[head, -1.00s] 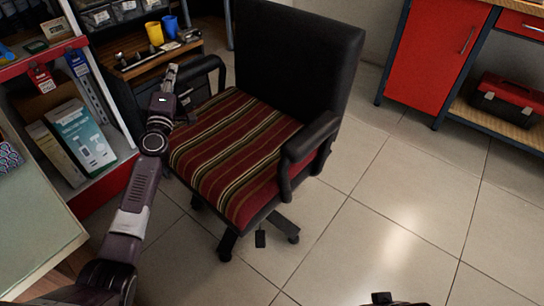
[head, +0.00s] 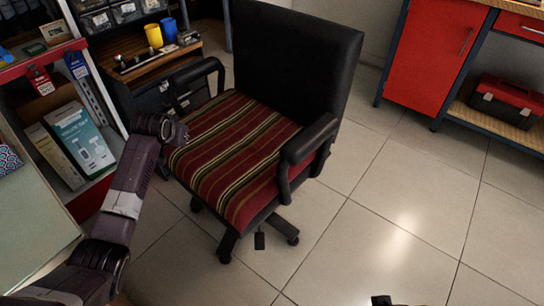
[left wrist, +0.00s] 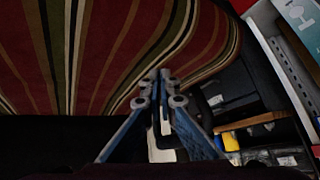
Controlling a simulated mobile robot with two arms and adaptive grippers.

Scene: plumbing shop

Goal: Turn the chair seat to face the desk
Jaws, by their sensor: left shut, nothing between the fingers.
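The office chair has a striped red seat (head: 240,155), a black backrest (head: 300,55) and two black armrests. Its seat front points to the lower left of the head view, with the backrest at the upper right. My left gripper (head: 182,133) is at the seat's left edge, by the left armrest (head: 197,72); its fingers are hard to make out there. The left wrist view shows the fingers (left wrist: 163,76) shut and empty, over or beside the striped seat (left wrist: 90,55); contact cannot be told.
A wooden-topped desk or bench (head: 150,62) with a yellow cup (head: 153,34) and a blue cup (head: 170,29) stands behind the chair's left side. A pale table (head: 35,235) and red shelf (head: 95,192) are at left. Tiled floor (head: 400,200) to the right is open.

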